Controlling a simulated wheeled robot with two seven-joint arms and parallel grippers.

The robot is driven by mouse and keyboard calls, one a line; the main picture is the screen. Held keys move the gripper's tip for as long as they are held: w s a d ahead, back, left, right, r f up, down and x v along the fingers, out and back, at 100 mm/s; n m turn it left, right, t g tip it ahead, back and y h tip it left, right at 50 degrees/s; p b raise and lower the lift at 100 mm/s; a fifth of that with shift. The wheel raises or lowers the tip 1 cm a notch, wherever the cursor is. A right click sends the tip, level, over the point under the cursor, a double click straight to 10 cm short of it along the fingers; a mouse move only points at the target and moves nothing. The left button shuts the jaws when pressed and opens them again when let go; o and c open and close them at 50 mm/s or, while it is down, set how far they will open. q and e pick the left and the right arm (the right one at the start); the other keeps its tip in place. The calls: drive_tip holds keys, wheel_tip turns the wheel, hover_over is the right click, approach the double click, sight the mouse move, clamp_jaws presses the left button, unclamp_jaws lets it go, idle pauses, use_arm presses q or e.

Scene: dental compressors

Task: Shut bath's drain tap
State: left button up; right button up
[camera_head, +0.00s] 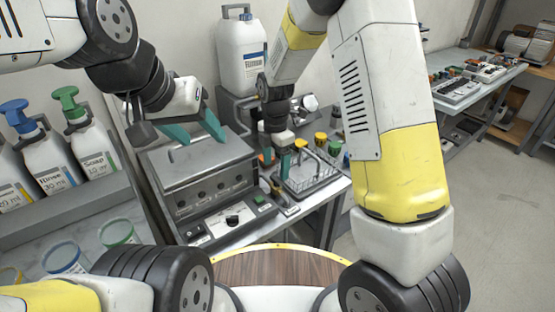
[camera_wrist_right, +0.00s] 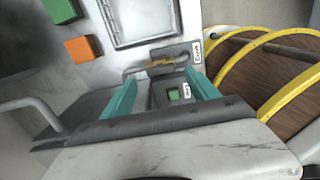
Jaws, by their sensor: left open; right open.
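The bath (camera_head: 205,165) is a grey metal box with a lidded top and a front control panel, left of centre in the head view. In the right wrist view a small tap with a yellowish lever (camera_wrist_right: 160,62) sits beside a small label that seems to read "Drain"; its exact setting is hard to tell. My right gripper (camera_wrist_right: 160,90) is open, its teal fingers pointing toward the tap with the lever beyond and between the tips, apparently not touching. In the head view the right gripper (camera_head: 284,163) is beside the bath's right side. My left gripper (camera_head: 196,129) is open and empty above the bath lid.
A wire rack (camera_head: 312,178) stands close right of the right gripper. A large white jug (camera_head: 241,55) stands behind the bath. Pump bottles (camera_head: 88,145) line the left shelf. A grey bar handle (camera_wrist_right: 30,108) shows left in the wrist view. Open floor lies right.

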sight(276, 179)
drive_tip(key=shift+f, duration=2.15)
drive_tip(key=c, duration=1.4)
drive_tip(key=shift+o, duration=0.2)
